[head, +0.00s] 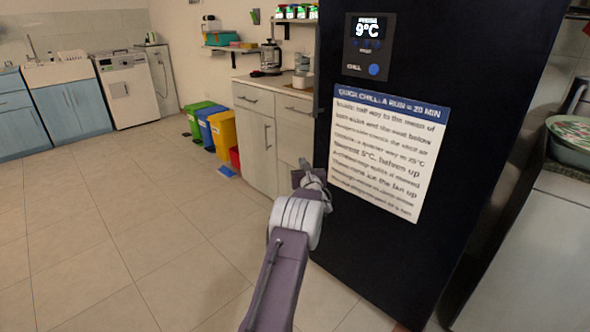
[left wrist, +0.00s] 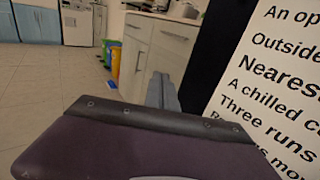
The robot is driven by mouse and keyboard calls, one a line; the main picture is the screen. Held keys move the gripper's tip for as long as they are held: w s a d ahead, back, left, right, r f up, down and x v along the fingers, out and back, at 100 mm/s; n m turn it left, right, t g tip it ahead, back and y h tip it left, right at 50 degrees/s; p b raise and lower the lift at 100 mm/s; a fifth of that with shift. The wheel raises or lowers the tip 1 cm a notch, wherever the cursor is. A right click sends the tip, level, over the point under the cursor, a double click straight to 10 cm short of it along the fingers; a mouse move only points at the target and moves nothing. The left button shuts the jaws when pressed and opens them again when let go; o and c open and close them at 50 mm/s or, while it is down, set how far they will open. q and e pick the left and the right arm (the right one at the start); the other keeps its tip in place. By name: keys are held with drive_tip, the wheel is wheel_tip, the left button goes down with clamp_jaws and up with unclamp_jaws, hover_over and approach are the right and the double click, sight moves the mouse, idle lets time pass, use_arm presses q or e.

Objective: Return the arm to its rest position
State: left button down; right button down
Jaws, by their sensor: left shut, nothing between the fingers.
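My left arm reaches up from the bottom of the head view. Its gripper (head: 308,168) is close in front of the left edge of the black fridge (head: 345,255). In the left wrist view the two grey fingers (left wrist: 162,90) are together, with nothing between them. The white notice (head: 390,150) on the fridge door is just right of the gripper, and it also shows large in the left wrist view (left wrist: 275,75). I cannot tell whether the fingers touch the fridge. My right gripper is in neither view.
The fridge panel (head: 368,47) reads 9°C. Wooden cabinets (head: 270,130) stand behind the gripper, with green, blue and yellow bins (head: 222,133) beside them. The tiled floor (head: 110,220) at left is clear.

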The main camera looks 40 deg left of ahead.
use_arm(q)
drive_tip(key=s, duration=0.4)
drive_tip(key=shift+a, duration=0.1)
